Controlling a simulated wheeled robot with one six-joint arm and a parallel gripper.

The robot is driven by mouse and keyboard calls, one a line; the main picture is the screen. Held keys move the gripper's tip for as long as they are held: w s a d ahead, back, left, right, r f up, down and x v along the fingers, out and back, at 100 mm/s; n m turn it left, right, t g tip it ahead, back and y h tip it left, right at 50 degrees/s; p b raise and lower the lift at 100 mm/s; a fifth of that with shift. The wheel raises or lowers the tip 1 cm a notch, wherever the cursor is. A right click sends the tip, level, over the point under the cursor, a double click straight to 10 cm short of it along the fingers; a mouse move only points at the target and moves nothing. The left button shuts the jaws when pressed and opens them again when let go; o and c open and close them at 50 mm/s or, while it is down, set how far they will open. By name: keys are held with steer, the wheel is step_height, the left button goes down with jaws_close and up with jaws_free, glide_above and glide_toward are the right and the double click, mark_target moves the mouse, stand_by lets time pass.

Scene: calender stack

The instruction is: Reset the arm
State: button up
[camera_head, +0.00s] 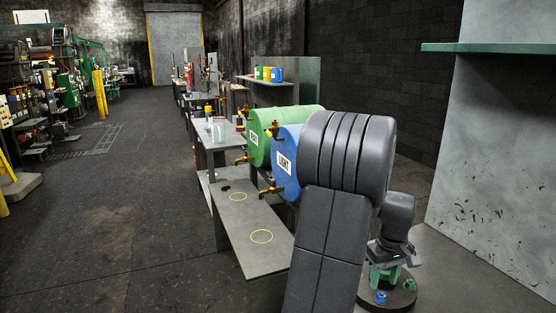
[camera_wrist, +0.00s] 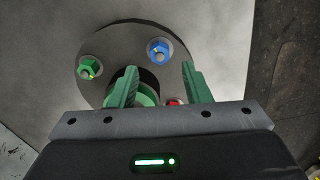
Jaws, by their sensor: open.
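My gripper (camera_head: 384,275) is at the lower right of the head view, with its green fingers pointing down over a dark round plate (camera_head: 402,297). In the wrist view my gripper (camera_wrist: 160,88) shows two green fingers apart, over the same plate (camera_wrist: 112,58). The plate carries a green knob-like piece (camera_wrist: 89,68), a blue one (camera_wrist: 159,50) and a red one (camera_wrist: 174,102) partly hidden by the gripper. A green round part (camera_wrist: 146,97) shows between and below the fingers. I cannot tell whether the fingers touch anything.
A grey panel with a green shelf (camera_head: 490,48) stands right. The floor at left (camera_head: 110,220) is open.

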mark_target(381, 293)
step_height(381, 293, up, 9)
step_height(381, 293, down, 14)
steer(key=shift+r, duration=0.15)
steer(key=shift+r+m, duration=0.25)
steer(key=shift+m, duration=0.15)
steer(key=m, duration=0.7)
steer(key=shift+d, duration=0.15)
steer(key=m, duration=0.4)
steer(key=shift+d+m+p, duration=0.1)
steer(key=shift+m+p, duration=0.2)
steer(key=shift+m, duration=0.1)
steer(key=m, duration=0.4)
steer(key=shift+s, duration=0.15)
steer(key=shift+r, duration=0.1)
